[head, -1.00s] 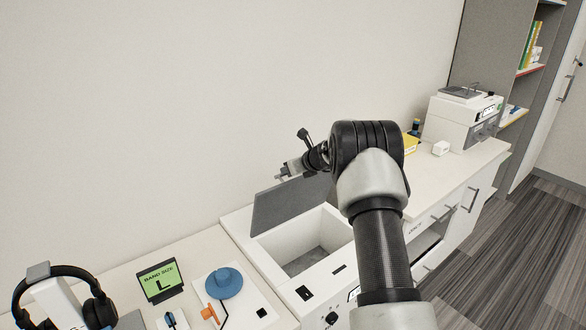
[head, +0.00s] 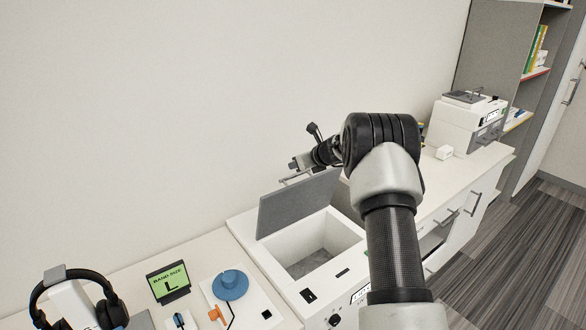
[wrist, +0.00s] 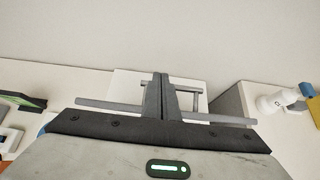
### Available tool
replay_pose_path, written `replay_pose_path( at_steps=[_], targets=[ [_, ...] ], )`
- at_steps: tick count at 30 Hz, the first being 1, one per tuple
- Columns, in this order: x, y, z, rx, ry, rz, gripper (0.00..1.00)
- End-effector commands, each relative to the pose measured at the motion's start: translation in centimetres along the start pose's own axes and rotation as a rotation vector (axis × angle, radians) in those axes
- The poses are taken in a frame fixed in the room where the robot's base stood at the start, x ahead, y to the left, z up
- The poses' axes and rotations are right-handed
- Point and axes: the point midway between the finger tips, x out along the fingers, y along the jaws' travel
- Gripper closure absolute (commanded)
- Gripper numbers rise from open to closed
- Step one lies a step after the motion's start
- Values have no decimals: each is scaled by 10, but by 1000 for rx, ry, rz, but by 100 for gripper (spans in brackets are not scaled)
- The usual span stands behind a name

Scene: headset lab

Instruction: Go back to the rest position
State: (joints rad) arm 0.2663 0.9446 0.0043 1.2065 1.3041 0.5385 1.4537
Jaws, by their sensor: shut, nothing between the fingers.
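My gripper (head: 294,165) is in the air above and behind the white box with its grey lid raised, to the left of my arm's bend. In the wrist view my gripper (wrist: 162,78) has its two fingers together, with nothing between them. My arm reaches up from the lower right of the head view and bends left at the black joint.
The open white box (head: 322,240) has a raised grey lid (head: 300,203). To its left are headphones (head: 108,310), a green sign (head: 170,282) and a blue disc (head: 230,285). A white machine (head: 462,125) stands at the back right. The wall side above the counter is clear.

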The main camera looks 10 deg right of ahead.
Motion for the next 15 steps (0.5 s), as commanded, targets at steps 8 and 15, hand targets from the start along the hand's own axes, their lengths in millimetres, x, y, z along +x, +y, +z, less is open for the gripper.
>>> replay_pose_path(
  at_steps=[8, 15],
  targets=[
    [-37, 0, 20, -3, 0, 2, 100],
    [-84, 39, 51, -244, 22, 42, 100]
  ],
)
